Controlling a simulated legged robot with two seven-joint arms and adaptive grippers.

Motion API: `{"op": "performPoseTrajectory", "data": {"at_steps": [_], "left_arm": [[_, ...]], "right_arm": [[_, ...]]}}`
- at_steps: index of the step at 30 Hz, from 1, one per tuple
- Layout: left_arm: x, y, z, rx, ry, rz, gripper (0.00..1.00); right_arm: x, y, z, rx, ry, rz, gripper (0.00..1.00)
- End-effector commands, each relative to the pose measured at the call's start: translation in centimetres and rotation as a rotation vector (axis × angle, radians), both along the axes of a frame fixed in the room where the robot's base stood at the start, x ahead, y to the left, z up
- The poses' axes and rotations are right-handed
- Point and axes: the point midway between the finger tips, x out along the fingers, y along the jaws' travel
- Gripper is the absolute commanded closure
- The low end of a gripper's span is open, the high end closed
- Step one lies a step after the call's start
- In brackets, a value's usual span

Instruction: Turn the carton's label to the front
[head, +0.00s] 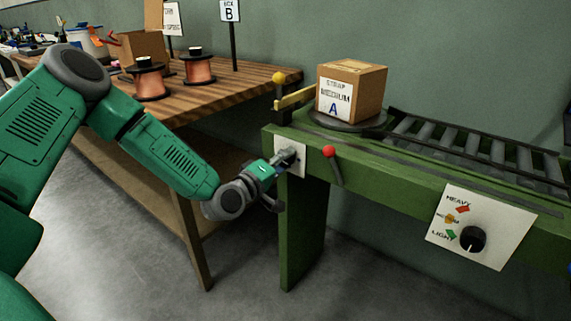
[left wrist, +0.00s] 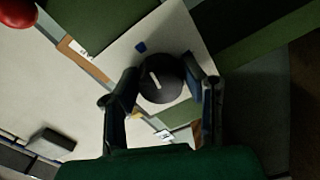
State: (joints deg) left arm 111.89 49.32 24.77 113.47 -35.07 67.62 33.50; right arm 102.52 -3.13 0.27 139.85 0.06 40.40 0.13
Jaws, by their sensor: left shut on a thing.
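The carton (head: 366,92) is a brown box on a dark round turntable (head: 347,123) at the left end of the green bench. Its white label (head: 335,100), reading STRAP MEDIUM A, is on the face turned toward me. My left gripper (head: 287,158) is at the white plate (head: 283,171) on the bench's front left corner. In the left wrist view its fingers (left wrist: 165,88) are shut around a black knob (left wrist: 160,74) with a white mark. In the head view the gripper mostly hides this knob. My right gripper is out of view.
A red-balled lever (head: 330,153) stands just right of my gripper. A yellow-balled arm (head: 279,78) is left of the carton. Rollers (head: 460,145) run right. A HEAVY/LIGHT dial panel (head: 489,251) is on the bench front. A wooden table (head: 235,92) holds copper spools (head: 149,82).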

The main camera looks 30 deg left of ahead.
Motion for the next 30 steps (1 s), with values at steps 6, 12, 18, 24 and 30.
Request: {"op": "performPoseTrajectory", "data": {"at_steps": [6, 12, 18, 24, 30], "left_arm": [[0.24, 0.61, 0.26, -0.115, -0.002, 0.015, 0.91], [0.24, 0.61, 0.27, -0.170, 0.002, 0.015, 0.91], [0.23, 0.61, 0.26, -0.189, 0.005, 0.015, 0.91], [0.22, 0.63, 0.23, -0.189, 0.006, 0.016, 0.91], [0.20, 0.60, 0.17, -0.188, 0.007, 0.014, 0.42]], "right_arm": [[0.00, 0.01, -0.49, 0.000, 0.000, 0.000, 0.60], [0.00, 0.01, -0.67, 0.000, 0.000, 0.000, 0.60], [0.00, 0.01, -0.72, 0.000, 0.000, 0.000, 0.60], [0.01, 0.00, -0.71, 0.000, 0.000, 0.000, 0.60], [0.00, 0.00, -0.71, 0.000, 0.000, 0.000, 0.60]]}}
